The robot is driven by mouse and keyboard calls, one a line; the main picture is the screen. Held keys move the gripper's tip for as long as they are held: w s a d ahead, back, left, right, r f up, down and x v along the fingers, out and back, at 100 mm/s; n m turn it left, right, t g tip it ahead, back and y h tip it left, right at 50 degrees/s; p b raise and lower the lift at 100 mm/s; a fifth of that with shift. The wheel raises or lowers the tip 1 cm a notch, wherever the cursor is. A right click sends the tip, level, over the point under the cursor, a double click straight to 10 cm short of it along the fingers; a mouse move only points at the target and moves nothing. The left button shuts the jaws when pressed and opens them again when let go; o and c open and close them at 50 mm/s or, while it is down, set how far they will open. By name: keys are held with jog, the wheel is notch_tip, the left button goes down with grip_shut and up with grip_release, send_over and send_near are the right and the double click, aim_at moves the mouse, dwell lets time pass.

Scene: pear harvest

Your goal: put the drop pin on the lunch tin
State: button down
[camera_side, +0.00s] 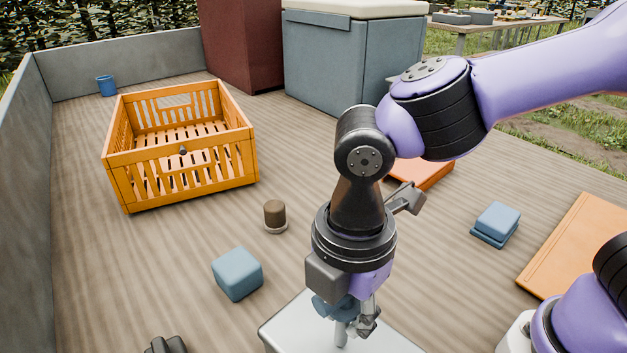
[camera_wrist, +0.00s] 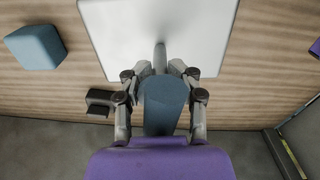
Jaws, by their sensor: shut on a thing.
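The lunch tin (camera_side: 290,325) is a pale silver box at the bottom of the side view, partly cut off and partly behind my gripper. Its flat top also shows in the wrist view (camera_wrist: 115,35). My gripper (camera_side: 348,318) is above the tin, shut on the drop pin. The drop pin has a blue-grey round head (camera_wrist: 163,100), held between the two fingers, and a metal shank (camera_side: 341,334) pointing down over the tin's top. The shank's end (camera_wrist: 160,52) is close to the tin's top; I cannot tell whether it touches.
A blue block (camera_side: 237,274) and a brown knob on a disc (camera_side: 275,215) stand left of my gripper. A dark object (camera_side: 166,345) lies at the bottom edge. An orange crate (camera_side: 180,185) is further back. A small blue box (camera_side: 497,223) and orange board (camera_side: 575,250) lie right.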

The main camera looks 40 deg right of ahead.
jog(key=shift+c, duration=2.3)
grip_release()
jog(key=shift+f, duration=0.1)
notch_tip(320, 180, up, 11)
jog(key=shift+r, duration=0.2)
jog(key=shift+w+d+r, duration=0.1)
jog(key=shift+d+r, duration=0.05)
jog(key=shift+r, duration=0.2)
jog(key=d+f+m+t, duration=0.2)
jog(key=d+m, duration=0.8)
jog(key=d+f+m+t, duration=0.3)
jog(key=d+m, duration=0.6)
jog(key=d, duration=0.1)
jog(key=shift+w+d+m+t, duration=0.3)
jog(key=shift+m, duration=0.1)
jog(key=shift+f, duration=0.1)
